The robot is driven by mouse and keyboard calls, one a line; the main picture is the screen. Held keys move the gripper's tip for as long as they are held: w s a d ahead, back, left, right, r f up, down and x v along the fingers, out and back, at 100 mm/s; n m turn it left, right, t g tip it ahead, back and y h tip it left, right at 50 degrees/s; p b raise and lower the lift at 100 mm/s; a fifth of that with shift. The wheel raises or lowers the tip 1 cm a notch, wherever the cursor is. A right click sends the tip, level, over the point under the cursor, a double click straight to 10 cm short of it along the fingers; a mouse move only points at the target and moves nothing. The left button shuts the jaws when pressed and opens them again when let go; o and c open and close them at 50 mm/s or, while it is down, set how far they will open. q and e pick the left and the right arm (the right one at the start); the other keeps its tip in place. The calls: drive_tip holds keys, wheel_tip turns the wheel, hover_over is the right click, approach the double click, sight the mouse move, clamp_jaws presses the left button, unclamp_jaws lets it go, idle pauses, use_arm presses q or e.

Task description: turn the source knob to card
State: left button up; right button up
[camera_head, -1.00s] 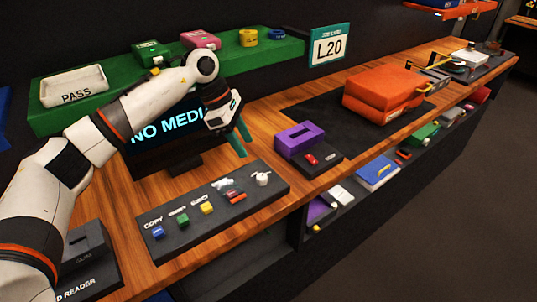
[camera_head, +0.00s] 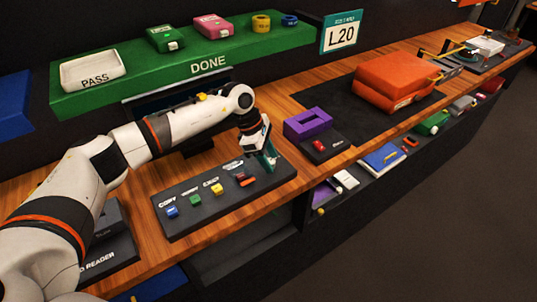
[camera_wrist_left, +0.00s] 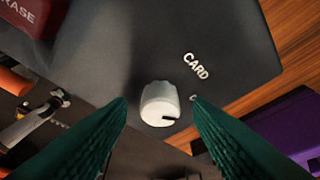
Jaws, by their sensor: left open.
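The source knob (camera_wrist_left: 159,103) is a small white round knob with a dark notch on its lower right side. It stands near the end of the dark control panel (camera_head: 222,211). The word CARD (camera_wrist_left: 196,66) is printed beyond it, to the upper right, and another label beside it is mostly hidden by a finger. My left gripper (camera_head: 268,161) is over the right end of the panel and hides the knob in the head view. In the wrist view its two green fingers are open, one on each side of the knob, with gaps visible. My right gripper is not in view.
Copy, green and yellow buttons (camera_head: 216,189) and a red erase switch (camera_head: 243,179) sit left of my gripper. A purple block (camera_head: 307,123) stands close on the right. A card reader (camera_head: 105,245) is at the left. The green shelf (camera_head: 110,98) lies behind.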

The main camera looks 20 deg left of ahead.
use_arm(q)
drive_tip(key=shift+c, duration=0.9)
drive_tip(key=c, duration=0.8)
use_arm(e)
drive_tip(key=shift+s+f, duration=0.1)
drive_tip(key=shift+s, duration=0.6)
